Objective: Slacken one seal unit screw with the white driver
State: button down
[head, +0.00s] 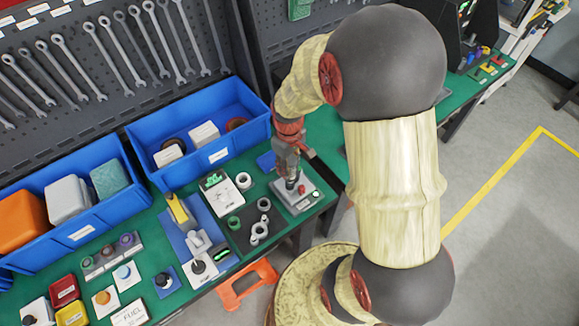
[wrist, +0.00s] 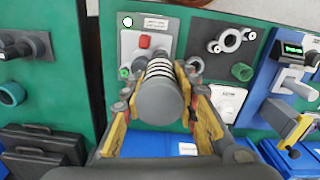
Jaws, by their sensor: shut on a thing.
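My gripper (head: 290,165) points down over the grey seal unit (head: 307,204) at the right corner of the green bench. In the wrist view my gripper (wrist: 162,105) has its yellow-sided fingers closed around a grey, round-ended cylinder with black and white bands (wrist: 158,100). I take it to be the white driver, seen end-on. The seal unit also shows in the wrist view (wrist: 131,48), with a red block, a white label and a green button. The driver covers part of the unit. Its tip and any screw under it are hidden, so I cannot tell whether they touch.
A dark mat with metal rings (head: 259,229) and a white device (head: 229,193) lie left of the unit. Blue bins (head: 222,160) stand behind, below a pegboard of spanners (head: 110,55). The bench edge is close at right. An orange stool (head: 249,284) stands below.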

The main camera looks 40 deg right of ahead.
aim_at(290, 159)
jog(key=shift+f, duration=0.35)
dwell(0.7)
jog(key=shift+s, duration=0.1)
dwell(0.6)
jog(key=shift+r, duration=0.2)
jog(key=shift+r+p, duration=2.65)
jog(key=shift+r, duration=0.85)
